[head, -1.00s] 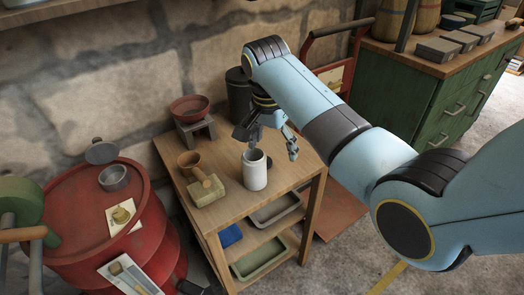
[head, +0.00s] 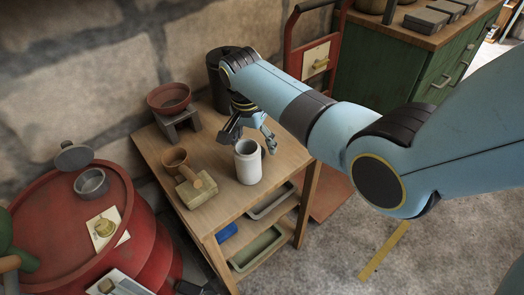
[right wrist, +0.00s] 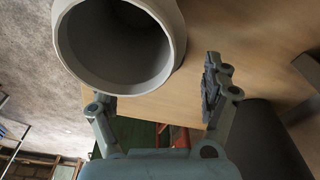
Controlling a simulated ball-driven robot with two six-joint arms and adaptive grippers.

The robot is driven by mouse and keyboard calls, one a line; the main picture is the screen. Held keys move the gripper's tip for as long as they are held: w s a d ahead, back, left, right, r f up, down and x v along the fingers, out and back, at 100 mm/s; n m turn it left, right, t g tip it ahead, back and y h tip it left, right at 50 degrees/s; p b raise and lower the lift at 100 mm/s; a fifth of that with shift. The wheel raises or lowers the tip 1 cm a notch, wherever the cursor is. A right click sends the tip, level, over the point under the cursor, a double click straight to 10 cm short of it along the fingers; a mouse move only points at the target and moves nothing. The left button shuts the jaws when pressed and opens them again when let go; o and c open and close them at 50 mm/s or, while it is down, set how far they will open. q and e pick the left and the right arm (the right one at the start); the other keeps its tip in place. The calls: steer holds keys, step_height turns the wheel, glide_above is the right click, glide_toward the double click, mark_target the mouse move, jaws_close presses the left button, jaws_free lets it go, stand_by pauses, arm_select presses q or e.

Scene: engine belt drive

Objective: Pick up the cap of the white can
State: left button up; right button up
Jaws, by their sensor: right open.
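The white can (head: 249,165) stands upright near the front edge of the wooden table. Its top is open and dark inside, and I make out no cap on it. My right gripper (head: 251,140) is open and empty just behind the can's mouth, its fingers pointing down to either side. In the right wrist view the can's open mouth (right wrist: 116,87) fills the upper left. There the right gripper (right wrist: 158,88) has its fingers spread, the left fingertip partly hidden behind the can's rim. My left gripper is not in view.
A red drum (head: 50,205) stands left. Trays (head: 257,248) lie on the lower shelves.

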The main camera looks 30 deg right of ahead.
steer(key=f, duration=0.2)
steer(key=shift+w+d+f, duration=0.1)
steer(key=shift+d+f, duration=0.1)
steer(key=shift+f, duration=0.15)
steer(key=c, duration=1)
steer(key=shift+o, duration=0.2)
steer(key=shift+r, duration=0.15)
step_height(320, 180, up, 4)
steer(key=shift+r+p, duration=0.2)
steer(key=shift+p, duration=0.1)
steer(key=s+d+r+p, duration=0.1)
steer(key=s+d+r, duration=0.55)
steer(key=d, duration=0.35)
step_height(320, 180, up, 5)
steer(key=p, duration=1.7)
glide_above(248, 162)
steer(key=w+d, duration=0.1)
steer(key=w, duration=0.1)
steer(key=f+b, duration=0.2)
steer(key=b, duration=0.1)
steer(key=f+b, duration=0.2)
steer(key=shift+d+f+b, duration=0.2)
steer(key=shift+f+b, duration=0.1)
steer(key=shift+b, duration=0.1)
